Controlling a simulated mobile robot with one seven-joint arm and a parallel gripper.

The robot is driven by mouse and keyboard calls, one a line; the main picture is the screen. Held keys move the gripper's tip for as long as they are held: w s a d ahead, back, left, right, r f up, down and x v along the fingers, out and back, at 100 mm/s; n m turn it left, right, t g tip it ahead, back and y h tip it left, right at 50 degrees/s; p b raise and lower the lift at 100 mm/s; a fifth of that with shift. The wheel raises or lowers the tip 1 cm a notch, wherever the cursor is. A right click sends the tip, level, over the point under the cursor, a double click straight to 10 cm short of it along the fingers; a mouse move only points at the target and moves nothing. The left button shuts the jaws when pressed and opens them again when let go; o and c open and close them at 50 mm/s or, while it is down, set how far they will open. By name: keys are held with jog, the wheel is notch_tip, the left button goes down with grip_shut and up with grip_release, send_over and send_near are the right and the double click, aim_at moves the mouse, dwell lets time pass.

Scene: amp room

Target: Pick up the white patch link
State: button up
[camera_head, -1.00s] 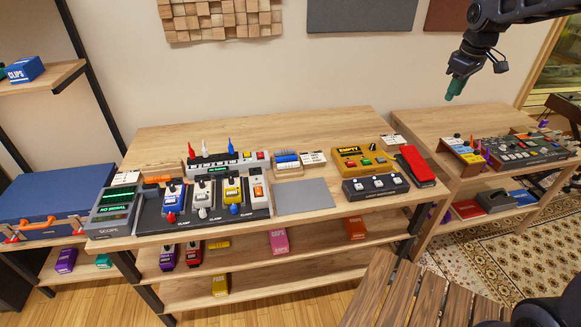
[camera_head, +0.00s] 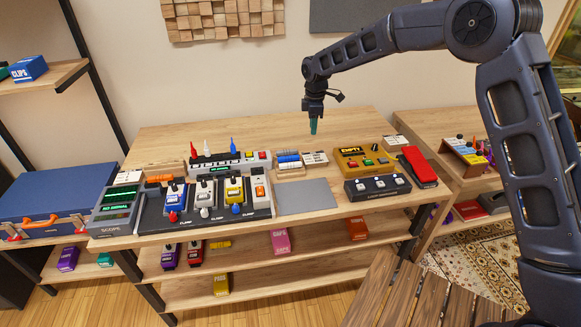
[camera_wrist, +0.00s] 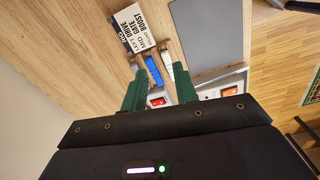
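A small wooden rack (camera_head: 290,171) on the bench holds short blue and white bars lying side by side. In the wrist view a blue bar (camera_wrist: 154,72) shows in it, with pale pieces beside it; I cannot tell for sure which is the white patch link. A white pointed piece (camera_head: 207,148) also stands upright on the grey unit, between a red and a blue one. My gripper (camera_head: 313,127) hangs above the rack, fingers pointing down. In the wrist view its green fingers (camera_wrist: 159,70) are apart with nothing held between them.
A white label card (camera_head: 315,159) lies right of the rack, a grey mat (camera_head: 306,196) in front. The pedal board (camera_head: 205,208) is at left, a yellow box (camera_head: 362,160) and black footswitch (camera_head: 377,187) at right. The bench behind (camera_head: 270,133) is clear.

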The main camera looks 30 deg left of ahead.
jog(key=n, duration=0.2)
send_over(292, 163)
notch_tip(292, 163, down, 5)
jog(key=shift+f, duration=5.6)
grip_shut()
